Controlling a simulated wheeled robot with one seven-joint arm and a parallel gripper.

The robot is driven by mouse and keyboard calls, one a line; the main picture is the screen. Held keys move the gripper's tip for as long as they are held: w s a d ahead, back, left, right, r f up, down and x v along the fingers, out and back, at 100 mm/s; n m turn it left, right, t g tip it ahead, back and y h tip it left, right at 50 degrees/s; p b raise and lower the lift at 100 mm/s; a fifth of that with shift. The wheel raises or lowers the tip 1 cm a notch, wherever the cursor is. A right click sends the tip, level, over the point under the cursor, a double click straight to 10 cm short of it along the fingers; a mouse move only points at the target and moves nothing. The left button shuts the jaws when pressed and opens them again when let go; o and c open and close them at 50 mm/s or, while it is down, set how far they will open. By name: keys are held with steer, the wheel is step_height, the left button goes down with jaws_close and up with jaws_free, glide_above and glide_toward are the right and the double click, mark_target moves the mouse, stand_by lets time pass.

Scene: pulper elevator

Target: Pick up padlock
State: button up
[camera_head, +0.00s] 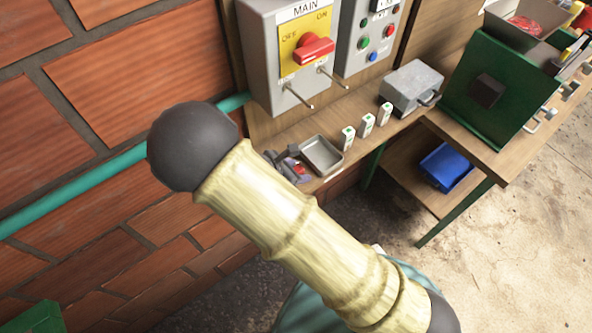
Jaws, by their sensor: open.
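My arm crosses the foreground and hides part of the shelf. Just past its upper edge, dark grey finger-like pieces, apparently my gripper (283,163), show at the shelf's left end. They are small and partly hidden, and look apart. A small red and purple item (300,169) lies right beside them. It may be the padlock, but its shape is too small to make out. I cannot tell whether the gripper touches it. A shallow grey metal tray (322,155) sits just to the right and looks empty.
Several white-green upright items (367,125) and a grey box with a handle (412,86) stand along the wooden shelf. The MAIN switch box (288,62) with protruding rods hangs above. A green machine (492,90) stands right, a blue bin (445,167) below. The floor at right is clear.

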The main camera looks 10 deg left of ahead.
steer(key=shift+c, duration=0.5)
jaws_close()
steer(key=shift+d+r+b, duration=0.1)
steer(key=shift+b, duration=0.2)
steer(key=shift+s+r, duration=0.15)
step_height(320, 180, up, 11)
steer(key=b, duration=0.2)
steer(key=s+d+b, duration=1)
steer(key=s+d, duration=0.2)
steer(key=d, duration=0.3)
steer(key=shift+s+b, duration=0.35)
steer(key=shift+b, duration=0.05)
